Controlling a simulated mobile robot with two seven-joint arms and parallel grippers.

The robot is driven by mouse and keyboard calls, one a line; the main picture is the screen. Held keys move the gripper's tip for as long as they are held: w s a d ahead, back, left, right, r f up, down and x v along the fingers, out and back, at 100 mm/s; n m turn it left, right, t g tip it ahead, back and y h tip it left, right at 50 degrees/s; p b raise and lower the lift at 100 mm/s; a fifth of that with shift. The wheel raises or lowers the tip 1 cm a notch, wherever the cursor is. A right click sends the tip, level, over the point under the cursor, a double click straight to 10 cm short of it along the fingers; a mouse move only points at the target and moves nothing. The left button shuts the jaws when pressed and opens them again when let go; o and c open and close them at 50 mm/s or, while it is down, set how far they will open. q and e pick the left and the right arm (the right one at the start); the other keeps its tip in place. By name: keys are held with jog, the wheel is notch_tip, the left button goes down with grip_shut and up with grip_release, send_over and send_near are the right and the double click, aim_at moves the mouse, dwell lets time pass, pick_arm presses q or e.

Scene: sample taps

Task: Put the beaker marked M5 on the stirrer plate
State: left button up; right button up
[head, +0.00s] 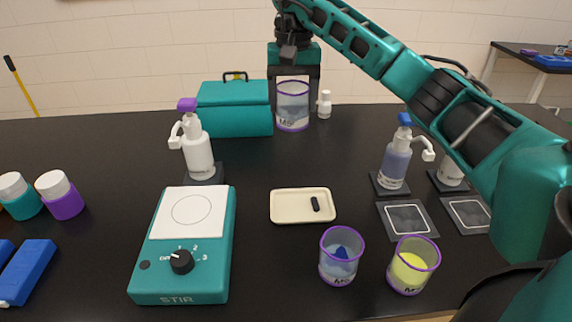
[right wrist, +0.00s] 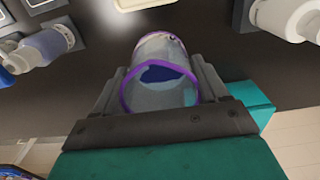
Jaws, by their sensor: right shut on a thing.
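My right gripper (head: 293,88) reaches to the back of the table and is shut on a clear purple-rimmed beaker (head: 292,113). Its label starts with M; the digit is unclear. In the right wrist view the beaker (right wrist: 160,88) sits between the fingers, with a dark blue patch inside. I cannot tell whether its base touches the table. The teal stirrer (head: 182,285) stands front left; its white plate (head: 191,208) is bare. Two similar beakers stand in front, one with blue contents (head: 340,262) and one with yellow (head: 408,272); their label digits are unclear. My left gripper is out of view.
A teal case (head: 235,108) is left of the held beaker, a small white bottle (head: 324,104) right. A cream tray (head: 290,214) holds a black bar. Pump bottles (head: 198,155) (head: 396,160) stand left and right. Square pads (head: 407,220) lie at right.

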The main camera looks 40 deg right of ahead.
notch_tip(320, 180, down, 16)
jog(key=shift+r, duration=0.1)
dwell(0.4)
jog(key=shift+f, duration=0.2)
jog(key=o, duration=1.1)
